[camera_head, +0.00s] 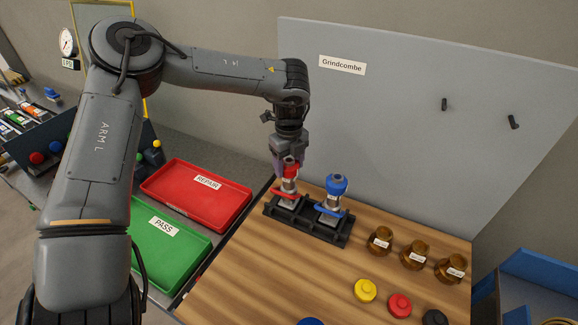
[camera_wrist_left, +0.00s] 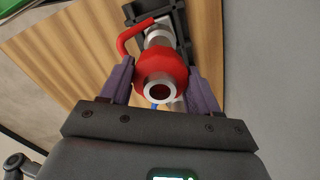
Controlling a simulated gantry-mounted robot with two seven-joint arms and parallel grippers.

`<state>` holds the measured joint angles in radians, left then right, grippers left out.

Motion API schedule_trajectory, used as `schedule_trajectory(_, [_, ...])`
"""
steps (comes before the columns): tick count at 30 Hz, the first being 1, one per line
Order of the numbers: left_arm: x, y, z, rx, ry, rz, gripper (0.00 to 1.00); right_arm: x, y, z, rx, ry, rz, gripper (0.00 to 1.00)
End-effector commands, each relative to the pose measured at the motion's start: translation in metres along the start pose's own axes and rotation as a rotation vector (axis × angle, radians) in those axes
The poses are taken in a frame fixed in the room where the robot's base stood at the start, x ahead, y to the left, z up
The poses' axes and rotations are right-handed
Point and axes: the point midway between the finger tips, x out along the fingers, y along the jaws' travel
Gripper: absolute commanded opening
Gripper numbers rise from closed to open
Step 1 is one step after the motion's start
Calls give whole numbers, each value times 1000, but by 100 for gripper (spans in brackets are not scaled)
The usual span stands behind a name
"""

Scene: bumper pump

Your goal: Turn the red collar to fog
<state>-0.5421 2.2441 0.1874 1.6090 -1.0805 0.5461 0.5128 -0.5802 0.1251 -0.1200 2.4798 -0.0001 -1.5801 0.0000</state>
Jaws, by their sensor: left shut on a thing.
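The red collar (camera_wrist_left: 160,73) is a ring near the top of the left pump, with a pale round opening facing the left wrist camera. In the head view the red-topped pump (camera_head: 287,185) stands in a black rack (camera_head: 318,230), its red handle low at the side. My left gripper (camera_head: 287,163) reaches down from above; in the left wrist view its purple fingers (camera_wrist_left: 161,84) are shut on the red collar, one on each side. A blue-topped pump (camera_head: 334,192) stands beside it in the rack. My right gripper is not in view.
A red REPAIR tray (camera_head: 158,192) and a green PASS tray (camera_head: 143,271) lie to the left. Bare wood (camera_head: 255,280) lies in front of the rack.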

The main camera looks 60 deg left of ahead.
Motion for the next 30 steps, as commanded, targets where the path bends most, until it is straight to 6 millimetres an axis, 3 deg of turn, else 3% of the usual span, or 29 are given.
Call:
schedule_trajectory(12, [0, 0, 0, -179, 0, -1, 31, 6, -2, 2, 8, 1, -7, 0])
schedule_trajectory(28, [0, 0, 0, -199, 0, 0, 31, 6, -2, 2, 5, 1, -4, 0])
schedule_trajectory(29, [0, 0, 0, -198, 0, 0, 66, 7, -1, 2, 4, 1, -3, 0])
schedule_trajectory(30, [0, 0, 0, -198, 0, 0, 72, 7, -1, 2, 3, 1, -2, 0])
